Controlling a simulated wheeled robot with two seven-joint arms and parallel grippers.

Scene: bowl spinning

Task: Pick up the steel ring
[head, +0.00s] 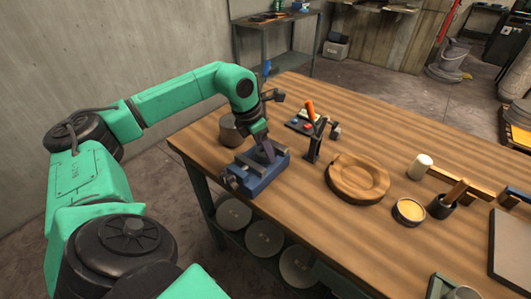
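I cannot single out a steel ring with certainty. A dark grey, round, drum-like thing (231,131) stands on the wooden table, left of my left gripper and partly behind it. My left gripper (267,154) points down over a blue vise (258,176) near the table's left front edge. The fingers are small and dark against the vise. I cannot see whether they are apart, hold anything or touch the vise. My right gripper is out of view.
On the table (400,140) are a round wooden dish (357,180), a black stand with an orange handle (311,130), a yellow-filled tin (409,211), a dark cup (440,207) and a white cylinder (420,167). The table's far middle is clear.

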